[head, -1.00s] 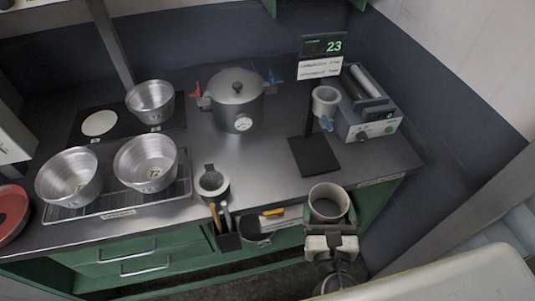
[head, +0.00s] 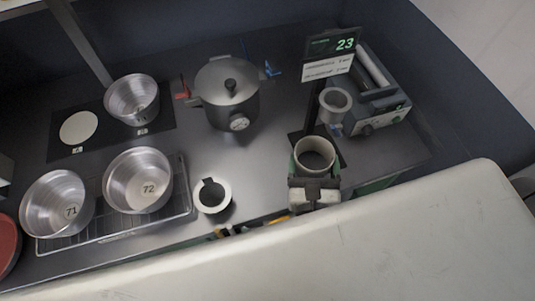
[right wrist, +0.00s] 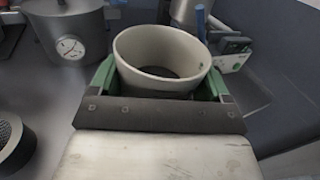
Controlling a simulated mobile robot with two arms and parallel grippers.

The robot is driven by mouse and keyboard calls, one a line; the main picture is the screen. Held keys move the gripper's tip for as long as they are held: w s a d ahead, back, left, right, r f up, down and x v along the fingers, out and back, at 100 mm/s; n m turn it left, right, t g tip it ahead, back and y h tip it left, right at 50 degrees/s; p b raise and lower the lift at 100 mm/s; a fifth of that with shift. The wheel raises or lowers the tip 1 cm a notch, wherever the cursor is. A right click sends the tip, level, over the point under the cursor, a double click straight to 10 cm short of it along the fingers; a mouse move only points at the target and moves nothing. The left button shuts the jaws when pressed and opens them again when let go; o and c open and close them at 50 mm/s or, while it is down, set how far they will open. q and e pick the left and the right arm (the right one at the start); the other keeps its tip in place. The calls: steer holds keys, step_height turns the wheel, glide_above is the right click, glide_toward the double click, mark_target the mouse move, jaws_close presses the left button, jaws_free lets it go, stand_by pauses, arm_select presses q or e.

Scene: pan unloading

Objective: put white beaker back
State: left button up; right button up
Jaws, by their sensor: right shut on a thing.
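The white beaker (head: 316,155) is held upright, its open mouth facing up, in my right gripper (head: 315,172). The green fingers close on its two sides. In the right wrist view the beaker (right wrist: 160,52) sits between the fingers (right wrist: 160,80) and looks empty. In the head view it is in front of the dark stand, above the counter's front edge; its exact height is hard to tell. My left gripper is not in view.
A display stand (head: 332,43) reading 23 carries a grey cup (head: 335,103). A grey device (head: 377,118) stands right of it. A lidded pot (head: 228,95), pans 71 (head: 58,203) and 72 (head: 138,180), another pan (head: 132,97) and a white-rimmed cup (head: 226,198) stand left.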

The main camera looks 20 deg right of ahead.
steer(key=w+a+f+b, duration=0.4)
steer(key=w, duration=0.1)
steer(key=w+a+f+b, duration=0.2)
steer(key=b, duration=0.1)
steer(key=shift+w+a+f, duration=0.15)
steer(key=shift+w+f, duration=0.05)
steer(key=shift+w, duration=0.1)
steer(key=shift+w+a, duration=0.15)
steer(key=shift+w, duration=0.05)
steer(key=shift+f, duration=0.1)
step_height(320, 180, down, 4)
steer(key=b, duration=0.5)
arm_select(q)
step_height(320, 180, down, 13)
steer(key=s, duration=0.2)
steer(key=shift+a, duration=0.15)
arm_select(e)
steer(key=shift+s+r, duration=0.1)
steer(key=shift+r, duration=0.1)
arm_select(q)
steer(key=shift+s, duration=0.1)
arm_select(e)
steer(key=shift+f, duration=0.1)
